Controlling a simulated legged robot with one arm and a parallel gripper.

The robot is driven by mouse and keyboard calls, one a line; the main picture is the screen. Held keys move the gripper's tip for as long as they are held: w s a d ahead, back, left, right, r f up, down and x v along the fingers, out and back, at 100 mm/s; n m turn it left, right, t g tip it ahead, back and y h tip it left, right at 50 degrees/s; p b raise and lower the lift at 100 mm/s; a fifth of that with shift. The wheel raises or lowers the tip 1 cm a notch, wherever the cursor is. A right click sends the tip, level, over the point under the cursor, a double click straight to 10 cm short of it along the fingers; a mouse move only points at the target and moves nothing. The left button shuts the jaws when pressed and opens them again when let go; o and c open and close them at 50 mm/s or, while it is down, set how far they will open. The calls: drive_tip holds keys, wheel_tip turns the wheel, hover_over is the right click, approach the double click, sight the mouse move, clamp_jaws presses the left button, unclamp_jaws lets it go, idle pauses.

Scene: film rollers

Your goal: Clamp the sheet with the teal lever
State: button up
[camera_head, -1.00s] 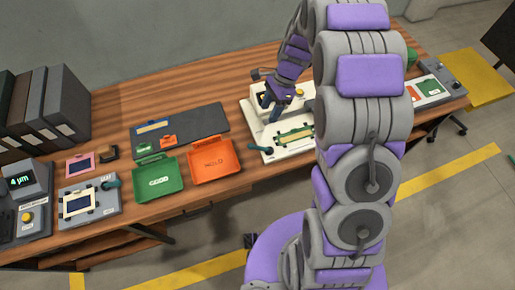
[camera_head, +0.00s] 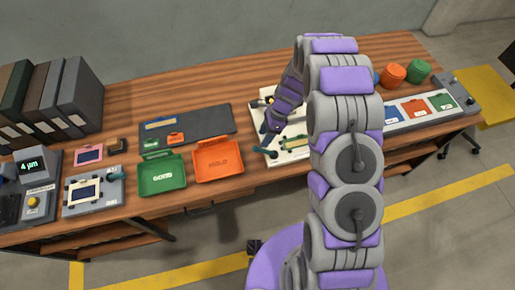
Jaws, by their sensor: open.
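A white press-like station (camera_head: 289,158) stands on the bench, partly hidden by my arm. A teal lever (camera_head: 262,150) sticks out at the station's front left corner. My gripper (camera_head: 269,131) is open and points down just above and behind this lever; I cannot tell whether it touches anything. A second teal lever (camera_head: 116,174) is on the grey device (camera_head: 105,198) at the left, beside a dark blue panel in a pale frame (camera_head: 84,191).
A green tray (camera_head: 161,188) and an orange tray (camera_head: 218,174) sit left of the station. A dark mat (camera_head: 205,122) lies behind them. Coloured jars (camera_head: 393,74) and a unit with coloured cards (camera_head: 414,108) stand at the right.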

sight(256, 146)
drive_tip(key=x, duration=0.3)
drive_tip(key=a+x, duration=0.1)
drive_tip(key=x, duration=0.3)
drive_tip(key=shift+b, duration=0.4)
drive_tip(key=shift+s+f, duration=0.15)
drive_tip(key=shift+f, duration=0.25)
drive_tip(key=shift+d, duration=0.2)
drive_tip(key=shift+a, duration=0.25)
drive_tip(key=c, duration=0.6)
clamp_jaws()
